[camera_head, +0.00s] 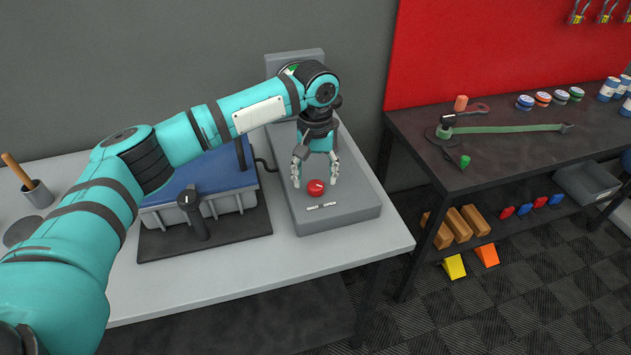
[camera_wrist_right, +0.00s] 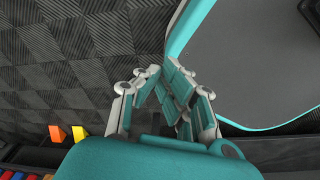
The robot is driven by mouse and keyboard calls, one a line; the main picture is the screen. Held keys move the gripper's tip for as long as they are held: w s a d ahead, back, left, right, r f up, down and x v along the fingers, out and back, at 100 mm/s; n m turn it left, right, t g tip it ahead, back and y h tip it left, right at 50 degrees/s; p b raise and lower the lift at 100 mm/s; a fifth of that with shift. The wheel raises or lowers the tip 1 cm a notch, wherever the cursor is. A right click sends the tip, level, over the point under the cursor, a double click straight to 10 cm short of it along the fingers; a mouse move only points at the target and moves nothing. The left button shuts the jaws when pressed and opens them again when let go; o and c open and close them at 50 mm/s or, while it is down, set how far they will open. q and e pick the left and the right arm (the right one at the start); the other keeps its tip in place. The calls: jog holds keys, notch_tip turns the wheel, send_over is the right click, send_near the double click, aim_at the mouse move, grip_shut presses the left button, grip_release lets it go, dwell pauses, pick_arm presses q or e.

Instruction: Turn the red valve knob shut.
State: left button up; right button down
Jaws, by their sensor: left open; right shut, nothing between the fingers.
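The red valve knob (camera_head: 316,187) sits on the front part of the grey panel unit (camera_head: 352,208) on the light table. Two small labels lie just in front of the knob. My left gripper (camera_head: 315,180) points down over the knob with its fingers apart, one on each side of it. I cannot tell whether the fingers touch the knob. My right gripper (camera_wrist_right: 165,85) shows only in the right wrist view, with its fingers together and empty, above the dark floor.
A blue-topped box on a black base (camera_head: 222,241) with a black lever (camera_head: 194,213) stands left of the panel. A cup (camera_head: 38,194) is at the far left. The dark bench (camera_head: 440,170) at right holds a green-handled tool and tape rolls. Wooden blocks and wedges are below.

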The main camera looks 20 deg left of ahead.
aim_at(315, 185)
pick_arm(q)
notch_tip(315, 185, down, 2)
jog(key=shift+f, duration=0.65)
jog(key=c, duration=0.9)
jog(key=shift+c, duration=1.2)
pick_arm(e)
jog(key=shift+s+r, duration=0.15)
jog(key=shift+s, duration=0.6)
